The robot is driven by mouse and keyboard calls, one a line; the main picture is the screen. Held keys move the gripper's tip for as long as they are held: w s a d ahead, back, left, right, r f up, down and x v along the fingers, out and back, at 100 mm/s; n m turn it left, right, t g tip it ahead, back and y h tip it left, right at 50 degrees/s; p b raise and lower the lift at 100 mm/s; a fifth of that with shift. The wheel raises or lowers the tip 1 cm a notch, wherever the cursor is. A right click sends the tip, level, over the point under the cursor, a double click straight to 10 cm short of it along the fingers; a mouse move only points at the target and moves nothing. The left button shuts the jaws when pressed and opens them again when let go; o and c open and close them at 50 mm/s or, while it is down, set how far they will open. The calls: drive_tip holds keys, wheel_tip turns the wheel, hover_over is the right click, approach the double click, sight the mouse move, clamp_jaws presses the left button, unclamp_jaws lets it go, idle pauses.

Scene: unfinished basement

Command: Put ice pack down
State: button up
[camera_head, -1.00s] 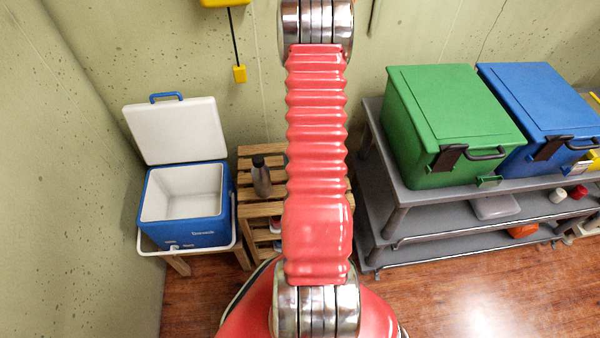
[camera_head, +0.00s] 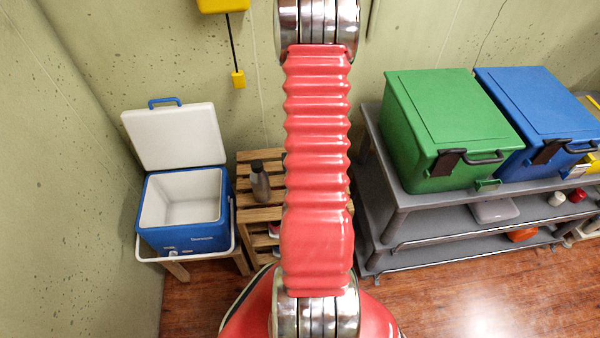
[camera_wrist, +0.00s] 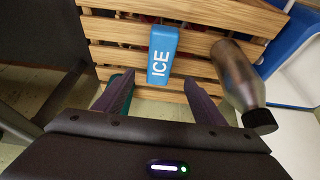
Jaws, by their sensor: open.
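The ice pack (camera_wrist: 163,55) is a blue block with white "ICE" lettering. In the wrist view it lies on the slatted wooden rack (camera_wrist: 112,27), at upper centre. My gripper (camera_wrist: 160,90) is open, its two fingers apart and pointing towards the near end of the pack. Nothing shows between the fingers, and the pack appears just beyond their tips. In the head view the rack (camera_head: 245,156) stands behind my arm, which hides the pack and my gripper.
A dark metal bottle (camera_wrist: 238,75) stands on the rack right of the pack; the head view shows it too (camera_head: 260,182). An open blue cooler (camera_head: 185,240) stands left of the rack. A grey shelf (camera_head: 385,190) with green (camera_head: 450,120) and blue bins (camera_head: 540,110) is at right.

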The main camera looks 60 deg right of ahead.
idle(0.3)
drive_tip(key=w+a+r+n, duration=0.1)
drive_tip(key=w+a+r, duration=0.2)
drive_tip(key=a+r, duration=0.4)
drive_tip(key=w+a+r+n+t, duration=0.15)
drive_tip(key=w+a+r, duration=0.3)
drive_tip(key=r, duration=0.45)
drive_tip(key=w+a+r+n, duration=0.2)
drive_tip(key=a+r, duration=0.4)
drive_tip(key=r, duration=0.2)
drive_tip(key=s+a+r+n+y, duration=0.1)
drive_tip(key=s+a+r, duration=0.2)
drive_tip(key=a, duration=0.4)
drive_tip(key=s+a+r+n+t+y, duration=0.1)
drive_tip(key=s+a+r+n, duration=0.1)
drive_tip(key=s+a+r, duration=0.2)
drive_tip(key=s+a+r+n+y, duration=0.1)
drive_tip(key=s+a+r+n, duration=0.1)
drive_tip(key=s+a+r, duration=0.2)
drive_tip(key=a+r, duration=0.3)
drive_tip(key=a, duration=0.4)
drive_tip(key=shift+a+r, duration=0.15)
drive_tip(key=shift+a, duration=0.2)
drive_tip(key=shift+o, duration=0.2)
